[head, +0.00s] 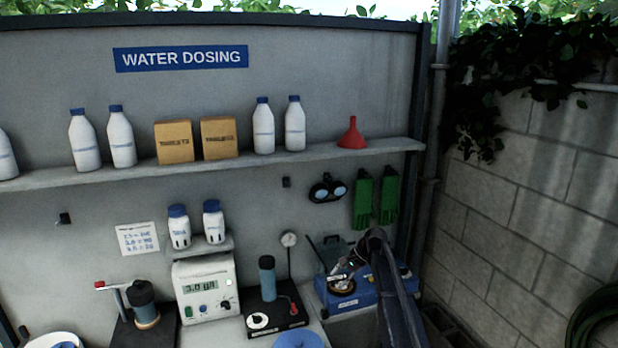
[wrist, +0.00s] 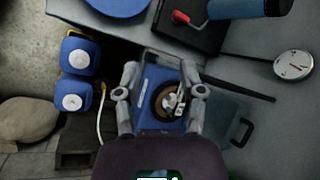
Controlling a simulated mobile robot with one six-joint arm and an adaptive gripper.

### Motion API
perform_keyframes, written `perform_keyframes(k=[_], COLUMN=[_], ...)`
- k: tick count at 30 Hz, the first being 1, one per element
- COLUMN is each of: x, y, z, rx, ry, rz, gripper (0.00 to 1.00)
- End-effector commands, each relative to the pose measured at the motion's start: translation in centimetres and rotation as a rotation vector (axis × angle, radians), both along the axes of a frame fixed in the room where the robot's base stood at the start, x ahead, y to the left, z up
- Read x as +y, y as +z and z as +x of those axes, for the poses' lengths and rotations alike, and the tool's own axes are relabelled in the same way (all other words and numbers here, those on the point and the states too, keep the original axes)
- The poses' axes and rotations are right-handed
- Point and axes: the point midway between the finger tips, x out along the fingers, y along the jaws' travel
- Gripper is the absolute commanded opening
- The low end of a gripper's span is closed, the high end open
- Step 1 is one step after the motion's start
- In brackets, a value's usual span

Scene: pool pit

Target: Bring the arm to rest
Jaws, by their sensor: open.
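My gripper (wrist: 159,72) is open in the wrist view, with its two fingers apart and nothing held between them. Below it is a blue case (wrist: 146,88) with a round dark and brass-coloured part (wrist: 163,103) on it. In the head view my gripper (head: 350,262) is small and partly hidden at the end of my dark arm, over the same blue case (head: 364,297) at the right end of the bench. The arm is bent, reaching up from the bottom edge and down to the case. The gap between the fingertips and the case cannot be judged.
A dosing meter (head: 205,288), a black pump stand (head: 276,315) and a pressure gauge (head: 289,240) stand left of the gripper. A shelf (head: 380,149) crosses higher up. Blue-capped containers (wrist: 74,96) sit left in the wrist view.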

Motion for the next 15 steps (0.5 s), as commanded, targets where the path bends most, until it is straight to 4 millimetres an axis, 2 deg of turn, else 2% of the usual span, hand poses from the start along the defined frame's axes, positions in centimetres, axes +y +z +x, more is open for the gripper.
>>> perform_keyframes(k=[1, 15], x=[-0.1, -3.5], y=[-1.7, -9.8], z=[-3.5, -23.6], rx=[-0.02, -0.164], ry=[0.037, 0.445], rz=[-0.039, -0.406], gripper=[0.51, 0.51])
